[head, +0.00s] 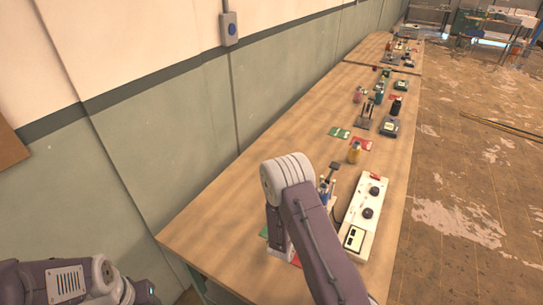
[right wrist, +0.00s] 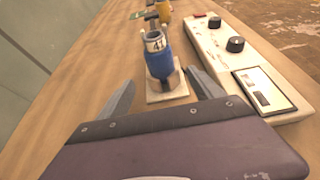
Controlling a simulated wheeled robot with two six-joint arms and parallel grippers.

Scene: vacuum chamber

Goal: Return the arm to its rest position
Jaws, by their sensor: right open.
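My right arm (head: 315,240) reaches over the long wooden table (head: 232,185) from the bottom of the head view. Its gripper is hidden there behind the arm. In the right wrist view my right gripper (right wrist: 163,92) is open, with its two grey fingers spread and nothing held. A blue cylindrical item (right wrist: 159,63) with a white label stands on a pale square base (right wrist: 168,90) ahead, in the gap between the fingers as seen; I cannot tell how far off it is. My left arm (head: 65,282) shows at the lower left, with its gripper out of view.
A white box with black knobs (head: 364,212) lies right of my right arm. A yellowish bottle (head: 354,152), red and green cards, and several small devices stand farther along the table. The wall runs along the left; bare tabletop lies between.

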